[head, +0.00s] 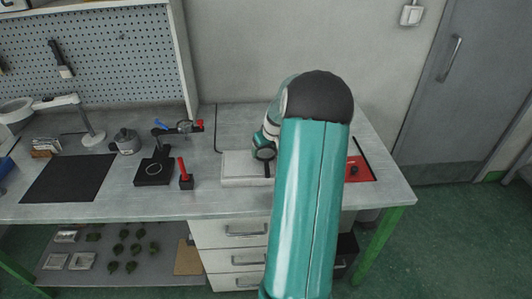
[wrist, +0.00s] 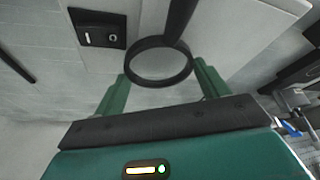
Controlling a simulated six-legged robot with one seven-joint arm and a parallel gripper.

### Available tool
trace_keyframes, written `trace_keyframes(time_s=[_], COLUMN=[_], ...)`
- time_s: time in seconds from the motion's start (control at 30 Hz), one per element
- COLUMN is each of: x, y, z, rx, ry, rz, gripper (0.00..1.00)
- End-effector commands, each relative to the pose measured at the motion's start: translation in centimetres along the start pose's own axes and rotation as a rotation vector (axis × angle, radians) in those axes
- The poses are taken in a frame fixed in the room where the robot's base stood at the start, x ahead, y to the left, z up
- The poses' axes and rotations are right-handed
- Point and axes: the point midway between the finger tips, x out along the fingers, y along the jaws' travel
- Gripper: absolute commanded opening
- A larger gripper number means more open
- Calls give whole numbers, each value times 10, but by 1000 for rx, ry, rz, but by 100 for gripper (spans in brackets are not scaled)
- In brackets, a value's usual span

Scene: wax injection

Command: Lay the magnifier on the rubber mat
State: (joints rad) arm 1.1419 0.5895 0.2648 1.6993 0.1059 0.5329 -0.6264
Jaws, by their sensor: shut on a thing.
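The magnifier is a dark round ring with a dark handle (wrist: 179,20). In the wrist view its ring sits between the two green fingers of my gripper (wrist: 161,68), which is shut on it. In the head view my gripper (head: 267,140) and the magnifier (head: 264,155) are over the white block on the bench, partly hidden by my arm. A flat black mat (head: 70,178), which looks like the rubber mat, lies bare at the left of the bench, well left of my gripper.
Between them stand a black stand (head: 153,172), a small block with a red handle (head: 185,178) and a metal pot (head: 126,141). A white lamp (head: 92,130) stands behind the mat. A white block (head: 240,168) lies under my gripper. A red mat (head: 362,170) is at right.

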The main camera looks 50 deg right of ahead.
Motion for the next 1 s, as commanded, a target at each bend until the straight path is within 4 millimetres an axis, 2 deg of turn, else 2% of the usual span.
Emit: trace_keyframes(time_s=[0.07, 0.17, 0.37, 0.5, 0.73, 1.0], x=[-14, -33, -85, -105, -127, -134], y=[0, -13, -46, -76, -107, -117], z=[-6, -5, -2, 12, 25, 30], rx=[-1, -3, -4, -5, -3, 0], ry=[4, 3, 4, 2, 2, 1], rz=[3, 3, 3, 1, 1, 0], gripper=[45, 45, 45, 45, 45, 45])
